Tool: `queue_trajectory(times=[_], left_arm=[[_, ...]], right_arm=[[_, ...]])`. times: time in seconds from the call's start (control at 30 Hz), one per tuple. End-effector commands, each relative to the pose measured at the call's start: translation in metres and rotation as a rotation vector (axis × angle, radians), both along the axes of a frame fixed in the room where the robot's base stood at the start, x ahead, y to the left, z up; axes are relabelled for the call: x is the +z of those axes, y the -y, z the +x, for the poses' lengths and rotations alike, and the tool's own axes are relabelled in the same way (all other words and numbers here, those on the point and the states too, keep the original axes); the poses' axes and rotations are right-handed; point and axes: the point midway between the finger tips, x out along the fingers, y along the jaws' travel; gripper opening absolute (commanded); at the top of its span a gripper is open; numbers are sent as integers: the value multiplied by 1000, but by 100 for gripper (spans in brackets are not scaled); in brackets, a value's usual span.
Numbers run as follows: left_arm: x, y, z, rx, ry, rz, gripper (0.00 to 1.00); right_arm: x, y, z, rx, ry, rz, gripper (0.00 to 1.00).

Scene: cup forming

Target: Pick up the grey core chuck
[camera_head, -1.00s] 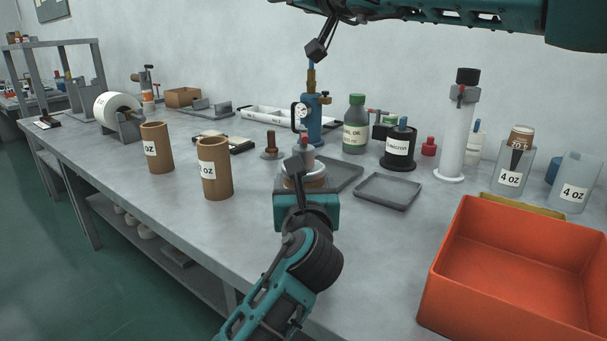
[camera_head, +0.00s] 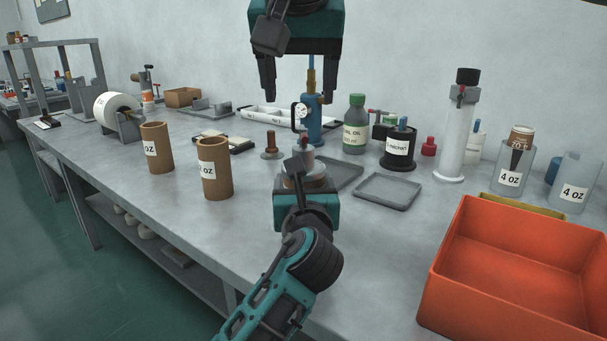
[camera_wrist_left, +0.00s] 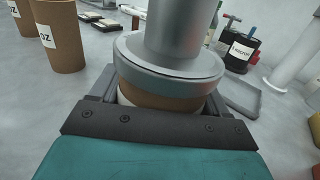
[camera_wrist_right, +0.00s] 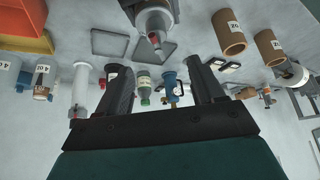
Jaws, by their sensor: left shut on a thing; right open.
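The grey core chuck (camera_wrist_left: 170,62), a round flange with a thick upright post, sits on top of a brown cardboard core (camera_wrist_left: 160,100). My left gripper (camera_head: 303,182) is shut around this core near the front middle of the bench, and my left wrist hides much of the chuck in the head view. A red tip shows on the post in the right wrist view (camera_wrist_right: 155,40). My right gripper (camera_head: 299,92) points down, open and empty, above and behind the chuck; its two fingers are spread apart.
Two brown cores (camera_head: 214,168) stand to the left. A brown flanged piece (camera_head: 270,146) and a blue gauge stand (camera_head: 314,122) are close behind the chuck. A shallow grey tray (camera_head: 388,191) lies to the right, with an orange bin (camera_head: 515,270) at the front right.

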Motion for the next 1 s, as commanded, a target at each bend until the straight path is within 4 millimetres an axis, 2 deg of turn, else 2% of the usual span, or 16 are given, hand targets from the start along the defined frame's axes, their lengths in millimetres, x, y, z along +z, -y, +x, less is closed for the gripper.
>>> queue_trajectory(times=[0.13, 0.33, 0.57, 0.83, 1.0], left_arm=[[-1, 0, 0, 0, -2, 0, 42], [-1, 0, 0, 0, -2, 1, 42], [-1, 0, 0, 0, -2, 0, 42], [-1, 0, 0, 0, -2, 0, 42], [-1, 0, 0, 0, -2, 0, 42]], right_arm=[[-16, 2, 3, 1, -20, -15, 67], [-46, 2, 21, 1, -18, -13, 67], [-62, 3, 31, 1, -16, -12, 67], [-95, 5, 51, 1, -17, -13, 67], [-104, 5, 57, 1, -14, -12, 67]])
